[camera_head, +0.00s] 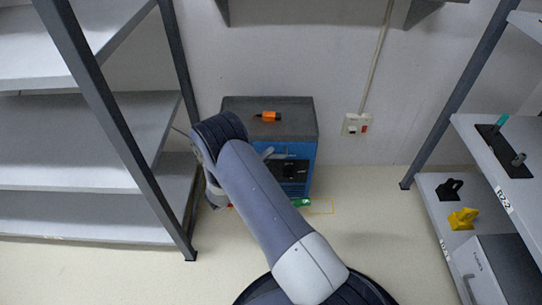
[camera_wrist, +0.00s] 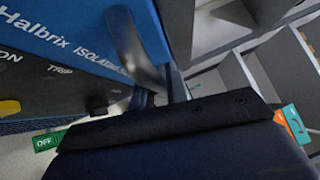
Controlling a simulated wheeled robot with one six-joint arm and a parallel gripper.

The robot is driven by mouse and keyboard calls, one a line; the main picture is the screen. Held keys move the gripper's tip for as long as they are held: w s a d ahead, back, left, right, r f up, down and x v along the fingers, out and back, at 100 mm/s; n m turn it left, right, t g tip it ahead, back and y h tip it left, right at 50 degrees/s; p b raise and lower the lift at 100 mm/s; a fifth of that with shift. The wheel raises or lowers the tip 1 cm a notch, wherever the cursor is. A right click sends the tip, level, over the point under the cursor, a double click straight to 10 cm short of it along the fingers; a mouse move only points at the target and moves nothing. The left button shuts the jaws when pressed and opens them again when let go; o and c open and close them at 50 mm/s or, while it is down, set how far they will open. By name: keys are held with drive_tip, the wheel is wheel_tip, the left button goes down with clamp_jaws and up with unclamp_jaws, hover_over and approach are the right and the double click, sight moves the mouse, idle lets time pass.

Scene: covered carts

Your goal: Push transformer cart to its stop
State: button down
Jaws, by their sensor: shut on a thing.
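The transformer cart (camera_head: 299,152) is a blue box with a dark grey top, standing against the back wall. In the wrist view its blue face (camera_wrist: 75,28) reads "Halbrix ISOLATING", above a dark panel marked "TRIP". A curved grey handle (camera_wrist: 127,45) sticks out from this face. My gripper (camera_wrist: 160,92) is at the handle and shut on it; the fingertips are partly hidden by the wrist's dark housing. In the head view my arm covers the cart's left front, and the gripper is mostly hidden.
An orange object (camera_head: 268,116) lies on the cart's top. A green OFF tag (camera_wrist: 48,141) shows low beside the cart. A yellow line (camera_head: 326,212) marks the floor. Grey shelves stand left (camera_head: 70,140) and right (camera_head: 475,150). A wall socket (camera_head: 355,124) is right of the cart.

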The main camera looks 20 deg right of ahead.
drive_tip(key=shift+a, duration=0.2)
drive_tip(key=c, duration=1.7)
unclamp_jaws()
drive_tip(key=shift+w+a, duration=0.1)
drive_tip(key=shift+a, duration=0.05)
drive_tip(key=o, duration=0.3)
drive_tip(key=p+v, duration=0.2)
drive_tip(key=v, duration=0.8)
drive_tip(key=shift+s+a, duration=0.25)
drive_tip(key=shift+s, duration=0.05)
drive_tip(key=shift+w+d, duration=0.1)
drive_tip(key=b+x, duration=0.2)
drive_tip(key=x, duration=0.8)
drive_tip(key=shift+w+d+f, duration=0.1)
drive_tip(key=shift+d, duration=0.8)
